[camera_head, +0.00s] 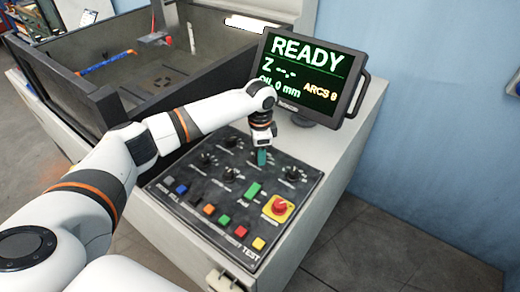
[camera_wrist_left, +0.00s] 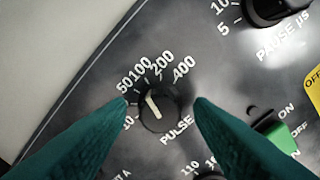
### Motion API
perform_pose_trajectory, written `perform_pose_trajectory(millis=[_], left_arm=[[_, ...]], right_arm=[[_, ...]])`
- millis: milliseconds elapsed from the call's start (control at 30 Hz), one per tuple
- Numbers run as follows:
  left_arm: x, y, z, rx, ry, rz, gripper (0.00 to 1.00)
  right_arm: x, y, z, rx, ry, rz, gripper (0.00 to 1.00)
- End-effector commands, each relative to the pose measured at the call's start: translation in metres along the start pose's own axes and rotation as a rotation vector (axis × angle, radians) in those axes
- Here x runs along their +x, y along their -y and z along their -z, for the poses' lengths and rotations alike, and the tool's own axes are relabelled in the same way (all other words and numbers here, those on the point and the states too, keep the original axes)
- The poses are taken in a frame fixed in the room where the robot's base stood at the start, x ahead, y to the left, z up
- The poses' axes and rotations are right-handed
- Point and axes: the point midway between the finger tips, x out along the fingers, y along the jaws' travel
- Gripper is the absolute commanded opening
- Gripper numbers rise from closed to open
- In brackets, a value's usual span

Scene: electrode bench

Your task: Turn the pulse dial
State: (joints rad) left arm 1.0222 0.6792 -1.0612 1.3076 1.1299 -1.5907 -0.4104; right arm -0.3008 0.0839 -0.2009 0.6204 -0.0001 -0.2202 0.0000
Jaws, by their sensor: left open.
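The pulse dial (camera_wrist_left: 160,112) is a round black knob with a white pointer line, in the middle of the left wrist view. Its pointer leans up and left, roughly toward the 100 mark. My left gripper (camera_wrist_left: 161,102) has two teal fingers, open, one on each side of the dial, with dark gaps between fingertips and knob. In the head view my left gripper (camera_head: 262,157) points down at the control panel (camera_head: 185,205) and hides what lies beneath it. My right gripper is not in view.
The pause dial (camera_wrist_left: 275,10) is at upper right in the wrist view. A green switch (camera_wrist_left: 283,138) sits close to the right finger. Coloured buttons (camera_head: 209,209), a red knob (camera_head: 279,207) and a monitor (camera_head: 308,75) reading READY surround the panel area. A dark tank (camera_head: 215,75) stands behind.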

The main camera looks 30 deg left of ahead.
Motion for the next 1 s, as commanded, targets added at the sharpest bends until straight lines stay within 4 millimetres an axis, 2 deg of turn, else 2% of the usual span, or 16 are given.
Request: perform_pose_trajectory(millis=[67, 300, 333, 667, 1000], left_arm=[[0.0, 0.0, 0.0, 0.0, 0.0, 0.0, 0.45], [0.0, 0.0, 0.0, 0.0, 0.0, 0.0, 0.06], [0.0, 0.0, 0.0, 0.0, 0.0, 0.0, 0.04], [-0.004, 0.0, 0.0, -0.056, -0.001, 0.003, 0.04], [-0.007, 0.001, 0.0, -0.3, -0.002, 0.005, 0.04]], right_arm=[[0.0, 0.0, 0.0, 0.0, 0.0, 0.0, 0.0], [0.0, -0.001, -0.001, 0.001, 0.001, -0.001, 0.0], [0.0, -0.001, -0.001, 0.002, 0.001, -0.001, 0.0], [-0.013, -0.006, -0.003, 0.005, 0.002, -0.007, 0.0], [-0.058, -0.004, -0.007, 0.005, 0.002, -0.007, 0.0]])
